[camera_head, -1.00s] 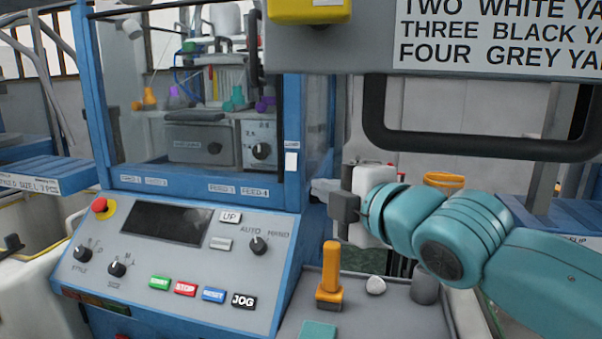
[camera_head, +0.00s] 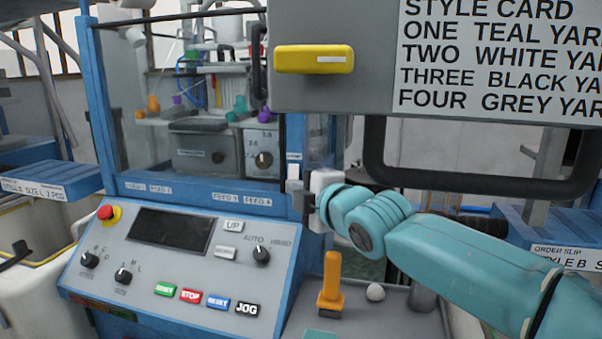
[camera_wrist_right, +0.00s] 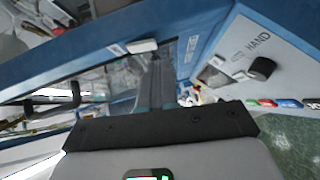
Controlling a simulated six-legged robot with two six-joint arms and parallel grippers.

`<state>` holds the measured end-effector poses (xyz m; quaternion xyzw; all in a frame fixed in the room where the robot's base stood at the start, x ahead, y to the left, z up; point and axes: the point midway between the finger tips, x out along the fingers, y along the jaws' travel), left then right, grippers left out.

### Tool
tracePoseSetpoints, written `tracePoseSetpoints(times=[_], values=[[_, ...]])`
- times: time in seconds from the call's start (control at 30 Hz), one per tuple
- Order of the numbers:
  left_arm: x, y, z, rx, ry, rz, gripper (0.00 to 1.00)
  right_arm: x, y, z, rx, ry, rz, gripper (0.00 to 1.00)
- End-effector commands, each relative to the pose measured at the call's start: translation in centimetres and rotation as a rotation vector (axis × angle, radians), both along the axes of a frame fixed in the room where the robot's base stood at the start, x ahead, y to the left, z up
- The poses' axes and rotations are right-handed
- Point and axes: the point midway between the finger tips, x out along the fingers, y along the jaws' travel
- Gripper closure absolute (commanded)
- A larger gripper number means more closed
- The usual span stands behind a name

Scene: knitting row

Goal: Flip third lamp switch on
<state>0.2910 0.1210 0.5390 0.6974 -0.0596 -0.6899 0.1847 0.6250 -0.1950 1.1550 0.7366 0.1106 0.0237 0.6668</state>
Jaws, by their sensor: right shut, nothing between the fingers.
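A small white plate (camera_head: 293,172) sits on the blue right-hand post of the machine frame, under a small label too small to read. It may be the lamp switch; I cannot tell whether it is on. A white piece on the blue frame also shows in the right wrist view (camera_wrist_right: 142,46). My right gripper (camera_head: 298,201) is shut and empty, just below the plate in the head view. Its closed fingers (camera_wrist_right: 158,82) point toward the blue frame in the right wrist view; contact is not clear. My left gripper is out of view.
The sloped control panel (camera_head: 140,275) with knobs and coloured buttons lies below left. A grey box with a yellow handle (camera_head: 314,59) and a black bar handle (camera_head: 470,184) overhang the arm. An orange lever (camera_head: 331,280) stands below the gripper.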

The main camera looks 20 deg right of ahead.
Motion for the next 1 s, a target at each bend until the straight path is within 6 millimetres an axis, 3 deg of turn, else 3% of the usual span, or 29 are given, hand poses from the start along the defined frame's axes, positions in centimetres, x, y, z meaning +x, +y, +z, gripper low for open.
tracePoseSetpoints(times=[0.03, 0.1, 0.37, 0.73, 0.97, 1.0], values=[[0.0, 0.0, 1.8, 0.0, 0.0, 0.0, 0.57, 0.5, -0.4, 0.8, 0.001, 0.004, -0.004, 1.0], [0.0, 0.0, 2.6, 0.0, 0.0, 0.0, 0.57, 0.9, -0.7, 0.6, -0.001, 0.003, -0.003, 1.0], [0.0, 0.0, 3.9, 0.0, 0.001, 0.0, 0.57, 1.7, -1.2, -0.1, 0.001, 0.001, -0.001, 1.0], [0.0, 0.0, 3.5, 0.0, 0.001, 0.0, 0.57, 1.7, -1.2, -0.4, -0.002, -0.002, 0.0, 1.0], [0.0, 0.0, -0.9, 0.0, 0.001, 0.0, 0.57, 2.4, -1.7, -2.0, -0.061, -0.092, 0.0, 1.0], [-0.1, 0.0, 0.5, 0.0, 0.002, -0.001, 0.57, 2.4, -1.6, -0.7, -0.058, -0.087, 0.001, 1.0]])
